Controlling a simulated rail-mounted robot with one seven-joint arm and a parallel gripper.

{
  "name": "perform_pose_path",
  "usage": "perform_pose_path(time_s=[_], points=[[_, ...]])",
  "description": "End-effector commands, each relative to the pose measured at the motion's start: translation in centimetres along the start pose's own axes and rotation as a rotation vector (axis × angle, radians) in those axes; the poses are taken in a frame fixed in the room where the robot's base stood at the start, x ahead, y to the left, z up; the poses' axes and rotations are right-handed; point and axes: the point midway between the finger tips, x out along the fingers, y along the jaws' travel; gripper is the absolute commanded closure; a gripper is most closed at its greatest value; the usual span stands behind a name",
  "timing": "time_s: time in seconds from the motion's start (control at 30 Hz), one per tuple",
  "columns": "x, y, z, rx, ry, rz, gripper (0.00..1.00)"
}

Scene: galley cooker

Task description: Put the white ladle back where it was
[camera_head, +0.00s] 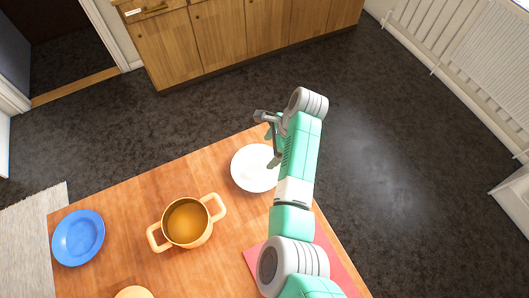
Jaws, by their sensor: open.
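I cannot make out a white ladle in this view. My gripper (271,147) is at the end of my teal and grey arm, over the far right part of the wooden table. Its fingers are small here and partly hidden by the arm; it appears open, with nothing visible between them. A white plate (252,170) lies on the table just left of and below my gripper. I cannot tell the height of my gripper above it.
An orange two-handled pot (187,222) stands mid-table. A blue plate (78,238) lies at the left. A red mat (333,262) is partly under my arm. A pale round thing (133,292) shows at the bottom edge. Wooden cabinets (215,38) stand beyond open floor.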

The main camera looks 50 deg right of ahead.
Motion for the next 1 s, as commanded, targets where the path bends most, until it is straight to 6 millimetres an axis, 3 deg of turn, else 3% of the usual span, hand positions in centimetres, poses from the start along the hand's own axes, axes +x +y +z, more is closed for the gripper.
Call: perform_pose_path(time_s=[0.5,0.57,0.6,0.67,0.73,0.8,0.87,0.9,0.97,1.0], points=[[-0.8,-0.1,0.1,-0.010,0.005,-0.009,0.22],[-1.8,-1.0,0.6,-0.070,0.032,-0.064,0.22],[-3.2,-2.2,1.5,-0.155,0.070,-0.139,0.22],[-6.6,-4.5,4.1,-0.352,0.155,-0.301,0.22],[-11.8,-6.4,9.3,-0.630,0.274,-0.520,0.22],[-17.1,-6.5,15.4,-0.893,0.392,-0.730,0.22],[-21.5,-5.2,20.9,-1.097,0.486,-0.903,0.22],[-24.3,-3.6,24.5,-1.218,0.546,-1.018,0.22],[-28.4,-0.3,29.6,-1.382,0.635,-1.194,0.22],[-31.0,2.5,32.7,-1.474,0.692,-1.312,0.22]])
